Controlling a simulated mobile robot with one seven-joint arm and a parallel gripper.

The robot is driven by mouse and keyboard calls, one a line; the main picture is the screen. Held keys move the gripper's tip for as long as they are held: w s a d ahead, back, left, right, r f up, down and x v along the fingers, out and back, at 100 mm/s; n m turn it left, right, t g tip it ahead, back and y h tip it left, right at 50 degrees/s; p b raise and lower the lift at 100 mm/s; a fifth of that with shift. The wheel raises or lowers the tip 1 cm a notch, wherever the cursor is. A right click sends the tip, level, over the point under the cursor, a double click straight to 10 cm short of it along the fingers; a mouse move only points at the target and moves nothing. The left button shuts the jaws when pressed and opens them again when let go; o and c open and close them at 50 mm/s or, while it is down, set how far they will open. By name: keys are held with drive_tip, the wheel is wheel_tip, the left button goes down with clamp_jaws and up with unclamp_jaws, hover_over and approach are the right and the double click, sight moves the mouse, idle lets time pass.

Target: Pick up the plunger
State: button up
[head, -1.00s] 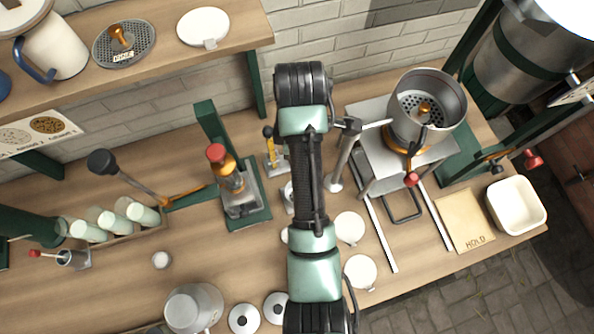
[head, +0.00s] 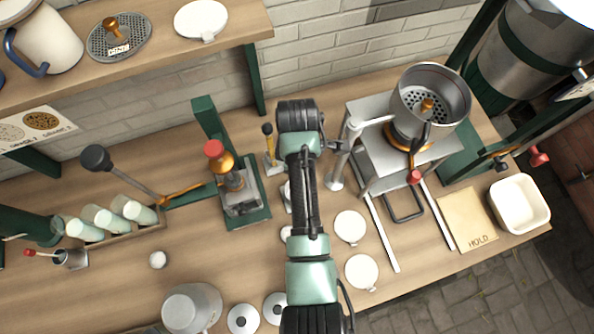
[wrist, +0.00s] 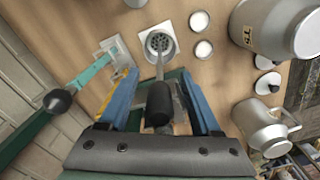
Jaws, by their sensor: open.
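The plunger, as I take it, has a thick black grip (wrist: 158,104) on a thin metal rod. The rod runs to a perforated round metal piece (wrist: 159,43) in a pale square base in the wrist view. My gripper (wrist: 158,80) is open, with one blue finger on each side of the black grip. I cannot tell whether either finger touches it.
A press with a red knob (head: 214,149) stands left of my arm. A metal pot (head: 458,97) on a stand is to the right. White lids (head: 350,226) lie nearby. A steel jug (wrist: 262,128) and a large labelled can (wrist: 270,28) show at right in the wrist view.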

drive_tip(key=shift+c, duration=0.2)
clamp_jaws()
idle(1.2)
